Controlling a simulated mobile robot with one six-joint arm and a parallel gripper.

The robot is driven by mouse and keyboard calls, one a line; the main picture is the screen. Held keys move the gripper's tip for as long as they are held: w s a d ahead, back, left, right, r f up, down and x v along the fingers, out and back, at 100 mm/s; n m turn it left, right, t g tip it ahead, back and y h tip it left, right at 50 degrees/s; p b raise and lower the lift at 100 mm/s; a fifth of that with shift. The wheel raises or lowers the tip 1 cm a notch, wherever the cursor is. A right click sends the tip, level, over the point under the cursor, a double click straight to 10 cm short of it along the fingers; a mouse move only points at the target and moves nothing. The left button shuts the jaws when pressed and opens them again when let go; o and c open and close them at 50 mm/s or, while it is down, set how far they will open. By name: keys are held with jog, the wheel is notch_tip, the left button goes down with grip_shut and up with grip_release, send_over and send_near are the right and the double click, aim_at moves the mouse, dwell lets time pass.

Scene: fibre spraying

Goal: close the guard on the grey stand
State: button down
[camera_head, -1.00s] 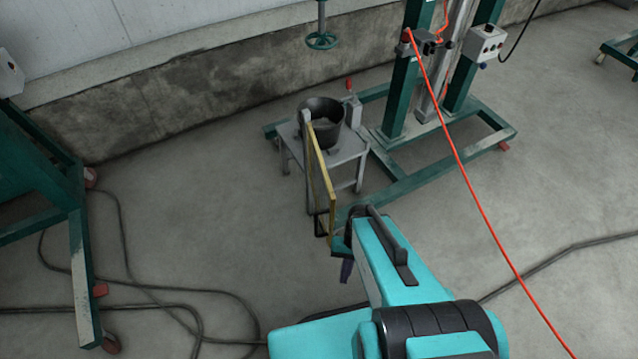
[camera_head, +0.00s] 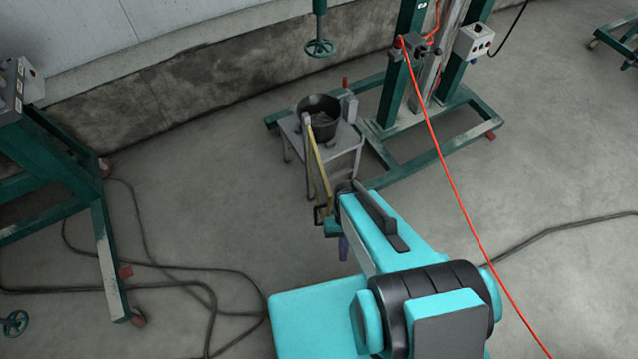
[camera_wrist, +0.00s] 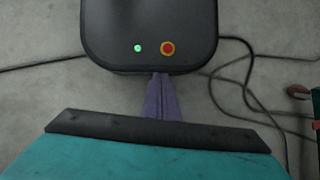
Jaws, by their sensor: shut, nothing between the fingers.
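The grey stand (camera_head: 348,142) is a small table in the middle of the head view, with a dark bucket (camera_head: 319,128) on top. The guard (camera_head: 319,170) is a thin yellow frame hinged at a grey post on the stand's left side. It stands open, swung out towards me, away from the bucket. A black handle (camera_head: 318,213) shows at its free end. My gripper (camera_head: 343,248) has purple fingers pointing down, near the handle and to its right; contact cannot be made out. In the wrist view the fingers (camera_wrist: 160,98) are together and empty, with no guard visible.
A green wheeled frame (camera_head: 405,178) with an orange hose (camera_head: 449,165) stands right of the stand. Another green frame (camera_head: 103,240) is at the left. Dark cables (camera_head: 185,283) lie on the floor.

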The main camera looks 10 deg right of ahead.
jog(key=shift+n+g+h, duration=0.3)
jog(key=shift+n+h, duration=0.3)
jog(key=shift+n, duration=0.3)
jog(key=r+p, duration=0.1)
jog(key=s+r+p, duration=0.1)
jog(key=r+p, duration=0.1)
jog(key=s+r+p, duration=0.1)
jog(key=shift+s+a+r+p, duration=0.25)
jog(key=shift+r+p, duration=0.15)
